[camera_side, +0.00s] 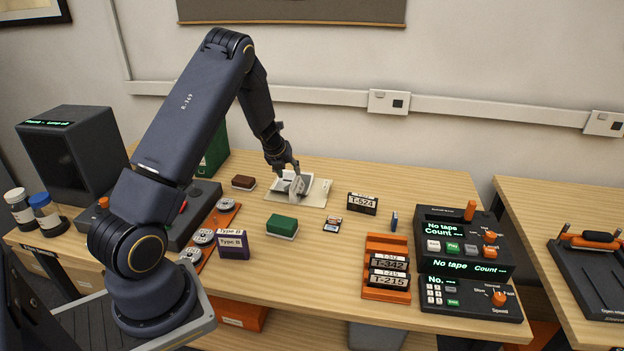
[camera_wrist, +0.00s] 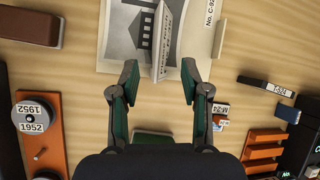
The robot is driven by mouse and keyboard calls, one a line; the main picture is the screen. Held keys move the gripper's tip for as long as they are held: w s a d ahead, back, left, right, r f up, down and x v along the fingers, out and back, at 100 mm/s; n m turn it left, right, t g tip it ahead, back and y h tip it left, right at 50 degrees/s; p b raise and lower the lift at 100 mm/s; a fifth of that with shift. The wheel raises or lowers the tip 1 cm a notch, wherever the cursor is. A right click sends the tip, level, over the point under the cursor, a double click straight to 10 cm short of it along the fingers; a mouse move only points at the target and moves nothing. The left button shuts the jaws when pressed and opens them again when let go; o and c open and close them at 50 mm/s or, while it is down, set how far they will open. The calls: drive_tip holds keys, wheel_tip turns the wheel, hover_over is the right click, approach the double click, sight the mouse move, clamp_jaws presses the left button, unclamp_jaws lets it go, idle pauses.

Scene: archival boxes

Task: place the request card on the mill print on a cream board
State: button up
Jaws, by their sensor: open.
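The mill print (camera_wrist: 122,38), a grey picture with a dark building, lies on a cream board (camera_wrist: 205,52) marked "No. C-82". In the side view the cream board (camera_side: 314,200) lies near the back of the table. A pale card with printed lines (camera_wrist: 170,38), seemingly the request card, stands tilted over the print and hides part of it. It also shows in the side view (camera_side: 297,186). My gripper (camera_wrist: 159,82) is open, with its fingers apart on either side of the card's near end. Whether the card touches the print is unclear.
A brown-red block (camera_side: 244,182) lies left of the board and a green block (camera_side: 282,226) in front. A black T-524 box (camera_side: 362,204) stands to the right. An orange rack (camera_side: 386,292) and reels on an orange strip (camera_side: 203,237) are nearer the front.

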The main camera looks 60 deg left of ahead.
drive_tip(key=s+d+r+m+t+h, duration=0.1)
drive_tip(key=s+d+r+m+h, duration=0.1)
drive_tip(key=d+r+m, duration=0.9)
drive_tip(key=s+d+r+m+t+h, duration=0.1)
drive_tip(key=s+d+r+m+h, duration=0.15)
drive_tip(key=d+r+m, duration=0.9)
drive_tip(key=s+d+r+m, duration=0.1)
drive_tip(key=s+d+m, duration=0.4)
drive_tip(key=s+m, duration=0.4)
drive_tip(key=s+d+r+m+g+y, duration=0.1)
drive_tip(key=s+d+m, duration=0.5)
drive_tip(key=s+m, duration=0.4)
drive_tip(key=m, duration=0.5)
drive_tip(key=shift+s+m+g, duration=0.25)
drive_tip(key=shift+m+g, duration=0.05)
drive_tip(key=shift+m, duration=0.05)
